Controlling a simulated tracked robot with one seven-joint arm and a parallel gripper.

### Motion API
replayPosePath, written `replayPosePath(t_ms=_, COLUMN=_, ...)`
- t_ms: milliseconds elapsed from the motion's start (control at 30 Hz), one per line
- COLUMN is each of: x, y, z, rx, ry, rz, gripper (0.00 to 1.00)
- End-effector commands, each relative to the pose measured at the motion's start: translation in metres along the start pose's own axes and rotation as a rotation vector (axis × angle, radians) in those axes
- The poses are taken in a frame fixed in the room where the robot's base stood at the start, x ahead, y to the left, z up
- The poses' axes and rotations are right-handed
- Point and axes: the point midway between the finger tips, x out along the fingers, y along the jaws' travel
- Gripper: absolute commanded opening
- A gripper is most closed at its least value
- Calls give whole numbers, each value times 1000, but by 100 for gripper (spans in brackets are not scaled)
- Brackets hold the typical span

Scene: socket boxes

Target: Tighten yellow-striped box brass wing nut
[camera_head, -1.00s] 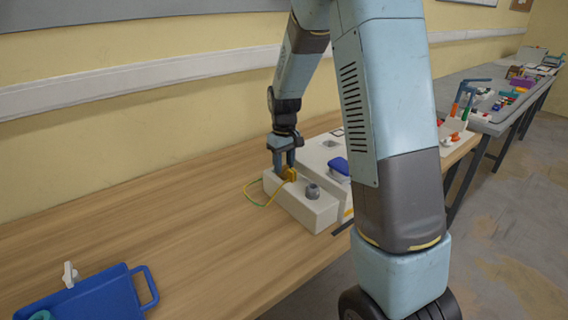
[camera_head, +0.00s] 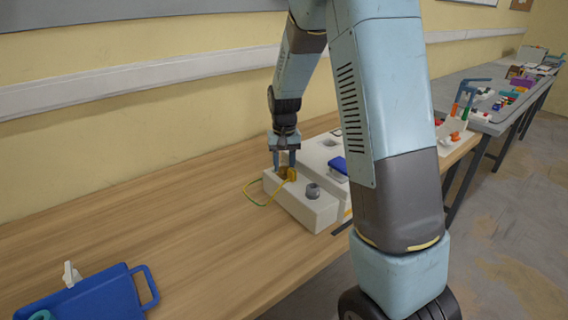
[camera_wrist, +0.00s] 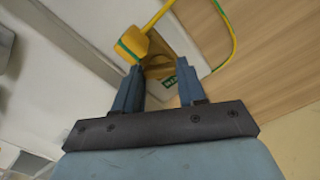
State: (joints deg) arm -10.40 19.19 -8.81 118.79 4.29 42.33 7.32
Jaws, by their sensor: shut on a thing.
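A long white box (camera_head: 309,208) sits on the wooden bench, with a yellow plug (camera_head: 291,174) and a grey round knob (camera_head: 313,190) on its top. My gripper (camera_head: 284,167) points down at the box's far end, beside the yellow plug. In the wrist view my gripper (camera_wrist: 159,67) has its two blue fingers around the small brass wing nut (camera_wrist: 159,71), and it is shut on it. The fingers partly hide the nut. The yellow plug with a green band (camera_wrist: 132,44) is close to the left fingertip. A green label (camera_wrist: 170,81) shows beside the nut.
A yellow-green cable (camera_head: 261,204) loops from the plug over the bench. Another white box with a blue part (camera_head: 338,165) stands close on the right. A blue tray (camera_head: 98,299) lies at the front left. The bench (camera_head: 180,215) between is clear.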

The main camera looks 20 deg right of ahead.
Motion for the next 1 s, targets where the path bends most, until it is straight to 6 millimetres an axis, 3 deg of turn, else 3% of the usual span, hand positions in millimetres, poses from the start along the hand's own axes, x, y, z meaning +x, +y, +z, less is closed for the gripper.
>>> replayPosePath(t_ms=1000, x=1, y=-4, z=3, rx=895, ry=-8, rz=1, gripper=10)
